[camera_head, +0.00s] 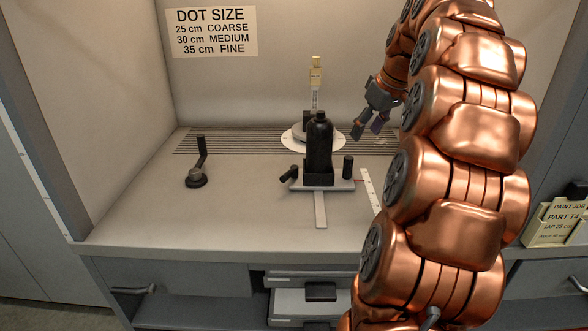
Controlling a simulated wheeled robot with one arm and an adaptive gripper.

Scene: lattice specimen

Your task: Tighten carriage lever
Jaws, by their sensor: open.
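The carriage (337,185) is a light grey plate on a short rail (320,212), bearing a black bottle-shaped body (319,142) in a black holder. A short black lever (289,173) sticks out at its left, tilted. A black upright knob (348,166) stands at its right end. I cannot tell which of the two is the carriage lever, nor whether it is tight. My gripper (369,129) is open and empty, fingers pointing down-left, above and behind the right end of the carriage and apart from both.
A crank handle (199,162) stands on the bench at left. A white disc (296,136) with a pale upright piece (315,80) is behind the carriage, near a slotted grille (220,141). My copper arm covers the right side. The front-left bench is clear.

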